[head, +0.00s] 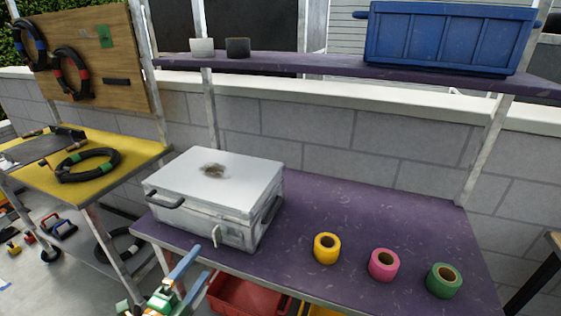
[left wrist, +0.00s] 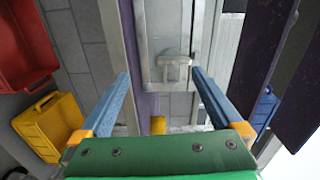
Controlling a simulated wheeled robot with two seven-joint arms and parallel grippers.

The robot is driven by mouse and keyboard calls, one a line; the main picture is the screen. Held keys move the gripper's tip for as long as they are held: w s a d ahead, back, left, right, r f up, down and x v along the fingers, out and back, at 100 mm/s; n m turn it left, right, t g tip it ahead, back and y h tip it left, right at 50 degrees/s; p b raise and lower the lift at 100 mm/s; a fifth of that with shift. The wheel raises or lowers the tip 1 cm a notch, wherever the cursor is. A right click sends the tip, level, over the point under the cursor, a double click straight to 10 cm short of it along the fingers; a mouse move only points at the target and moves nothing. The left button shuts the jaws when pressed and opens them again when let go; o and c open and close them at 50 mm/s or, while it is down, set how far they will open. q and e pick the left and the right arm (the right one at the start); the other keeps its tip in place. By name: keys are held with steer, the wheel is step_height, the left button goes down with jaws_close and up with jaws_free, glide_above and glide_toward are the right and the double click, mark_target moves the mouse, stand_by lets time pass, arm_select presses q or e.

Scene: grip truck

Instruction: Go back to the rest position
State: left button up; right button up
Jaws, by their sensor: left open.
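My left gripper (head: 194,262) comes in at the bottom of the head view, at the front edge of the purple table, in front of the white case. Its two blue fingers are apart with nothing between them. In the left wrist view the open fingers (left wrist: 161,74) point toward the front of the white case (head: 222,178) and its latch (left wrist: 174,66), with a gap between. The case is shut and stands on the left part of the purple table (head: 345,215). My right gripper is not in view.
Yellow (head: 326,248), pink (head: 383,265) and green (head: 443,280) tape rolls stand on the table's right. A blue crate (head: 447,37) sits on the upper shelf. Below are a red bin (head: 245,298) and a yellow bin (left wrist: 48,128). A yellow-topped table (head: 120,186) with cables is at left.

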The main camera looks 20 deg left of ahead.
arm_select(q)
steer(key=s+d+f+n+g+y, duration=0.1)
steer(key=s+f+n+g, duration=0.35)
steer(key=f, duration=0.75)
steer(key=s+f+n+g+y, duration=0.1)
steer(key=s+f+n+g, duration=0.3)
steer(key=f, duration=0.7)
steer(key=s+d+f+n+g, duration=0.3)
steer(key=s+f, duration=0.4)
steer(key=s, duration=0.4)
steer(key=s+d+f+n+g+h, duration=0.1)
steer(key=s+d+f+n+g, duration=0.3)
steer(key=s+d+f, duration=0.3)
steer(key=s+g, duration=0.1)
steer(key=s, duration=0.4)
steer(key=shift+d+f, duration=0.15)
steer(key=shift+f, duration=0.2)
